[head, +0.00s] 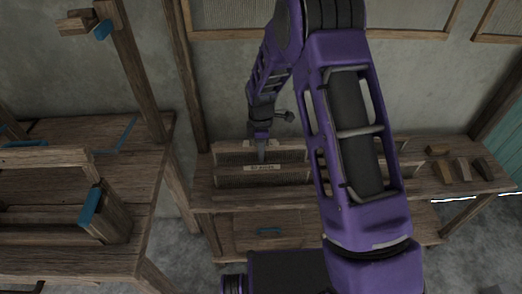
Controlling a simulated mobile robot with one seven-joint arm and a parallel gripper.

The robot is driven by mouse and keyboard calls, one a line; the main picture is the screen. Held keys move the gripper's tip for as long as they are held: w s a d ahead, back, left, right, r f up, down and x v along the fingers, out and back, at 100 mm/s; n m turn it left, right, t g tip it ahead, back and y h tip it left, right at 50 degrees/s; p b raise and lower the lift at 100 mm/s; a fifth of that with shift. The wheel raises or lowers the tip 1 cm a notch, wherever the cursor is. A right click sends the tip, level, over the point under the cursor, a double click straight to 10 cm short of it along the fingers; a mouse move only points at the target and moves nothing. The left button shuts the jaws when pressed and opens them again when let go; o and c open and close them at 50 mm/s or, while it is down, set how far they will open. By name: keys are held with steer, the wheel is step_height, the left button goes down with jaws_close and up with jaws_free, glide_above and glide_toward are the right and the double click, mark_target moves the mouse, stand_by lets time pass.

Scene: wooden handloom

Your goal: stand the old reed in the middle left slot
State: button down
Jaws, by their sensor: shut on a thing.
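The reed in my gripper (261,154) is a long, low wooden frame with fine dark wires and a pale label (264,168) on its upper bar. My gripper points down and is shut on the middle of that upper bar. The reed is upright, over the bench at the back wall. Another reed (231,157) stands just behind it, with a pale label partly hidden by my gripper. I cannot tell whether the held reed's lower edge is in a slot or just above one. My arm hides the right part of the slots.
The bench (205,197) carries several small wooden blocks (460,168) at its right end. A lower shelf (245,239) holds a blue-handled item. The wooden loom (130,160) with blue parts stands at the left. Framed panels (230,15) hang on the wall.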

steer(key=shift+f+b, duration=0.8)
steer(key=shift+f, duration=1.25)
steer(key=c, duration=0.7)
jaws_free()
step_height(320, 180, up, 17)
steer(key=p, duration=0.3)
steer(key=shift+r, duration=0.2)
